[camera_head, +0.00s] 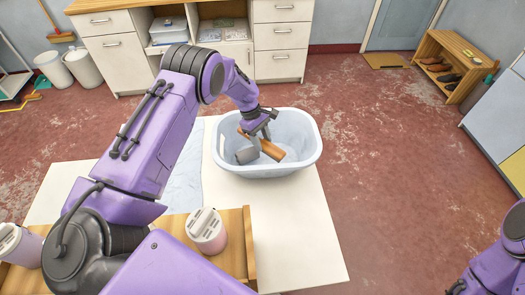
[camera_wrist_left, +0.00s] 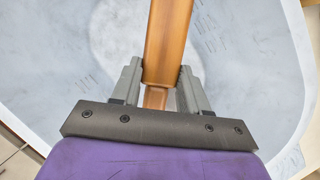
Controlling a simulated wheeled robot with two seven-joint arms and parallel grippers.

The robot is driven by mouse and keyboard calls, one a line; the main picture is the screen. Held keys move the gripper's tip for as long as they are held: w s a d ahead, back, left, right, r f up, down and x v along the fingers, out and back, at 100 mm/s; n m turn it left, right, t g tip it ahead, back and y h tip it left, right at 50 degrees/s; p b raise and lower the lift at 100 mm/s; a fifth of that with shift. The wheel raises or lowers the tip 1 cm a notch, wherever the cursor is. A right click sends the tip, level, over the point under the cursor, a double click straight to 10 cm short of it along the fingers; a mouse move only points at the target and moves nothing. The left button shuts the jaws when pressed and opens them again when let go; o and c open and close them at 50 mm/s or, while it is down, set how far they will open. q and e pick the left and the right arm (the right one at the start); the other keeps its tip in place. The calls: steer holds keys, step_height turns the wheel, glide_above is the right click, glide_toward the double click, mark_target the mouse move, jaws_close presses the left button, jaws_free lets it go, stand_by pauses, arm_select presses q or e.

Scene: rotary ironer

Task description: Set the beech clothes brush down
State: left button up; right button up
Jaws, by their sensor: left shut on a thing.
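The beech clothes brush (camera_head: 272,150) is a long orange-brown wooden piece. It is inside the outline of a pale blue tub (camera_head: 305,160) in the head view. My left gripper (camera_head: 258,140) is shut on its narrow end. In the left wrist view the brush (camera_wrist_left: 167,40) runs away from between the two grey fingers of the gripper (camera_wrist_left: 158,82), with the pale tub floor behind it. I cannot tell whether the brush touches the floor. The brush's underside is hidden. My right gripper does not show; only part of that arm is at the lower right.
The tub stands on a pale tabletop (camera_head: 300,235), beside a pale cloth (camera_head: 187,175). A pink, white-lidded container (camera_head: 206,230) stands on a wooden surface nearer me. White drawers (camera_head: 280,38) stand behind.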

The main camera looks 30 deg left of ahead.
mark_target(261, 140)
arm_select(q)
steer(key=f, duration=0.1)
steer(key=f+b, duration=0.1)
steer(key=f, duration=0.1)
steer(key=shift+w, duration=0.2)
steer(key=shift+w+f, duration=0.2)
steer(key=shift+r, duration=0.2)
steer(key=shift+s, duration=0.25)
steer(key=shift+f, duration=0.1)
steer(key=o, duration=1.1)
steer(key=shift+w+f, duration=0.1)
steer(key=shift+w, duration=0.05)
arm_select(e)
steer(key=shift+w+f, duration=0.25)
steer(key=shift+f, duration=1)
